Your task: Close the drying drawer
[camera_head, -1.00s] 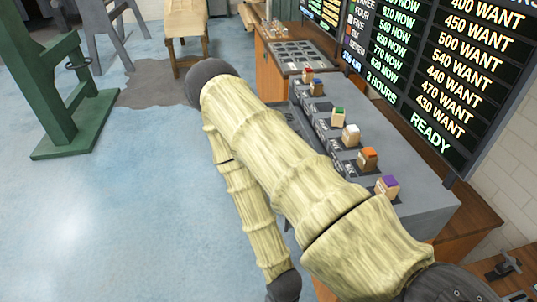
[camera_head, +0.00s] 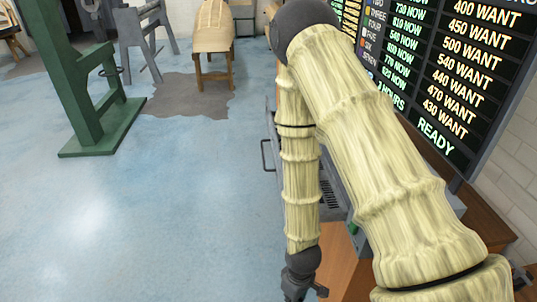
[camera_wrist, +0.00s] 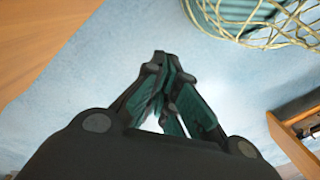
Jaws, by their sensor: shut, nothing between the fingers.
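The drying drawer is mostly hidden behind my arm in the head view. A dark bar handle (camera_head: 264,155) sticks out just left of my forearm, beside a grey cabinet edge, and seems to belong to it. How far the drawer stands out is not clear. My gripper (camera_head: 296,292) hangs low at the bottom of the head view, nearer to me than the handle and apart from it. In the wrist view my gripper (camera_wrist: 162,62) is shut and empty above the blue floor.
In the wrist view a wire basket (camera_wrist: 262,22) is at top right, a wooden surface (camera_wrist: 40,40) at upper left and a wooden edge (camera_wrist: 290,142) at right. A green stand (camera_head: 90,100) and a wooden bench (camera_head: 212,45) stand beyond. The blue floor at left is free.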

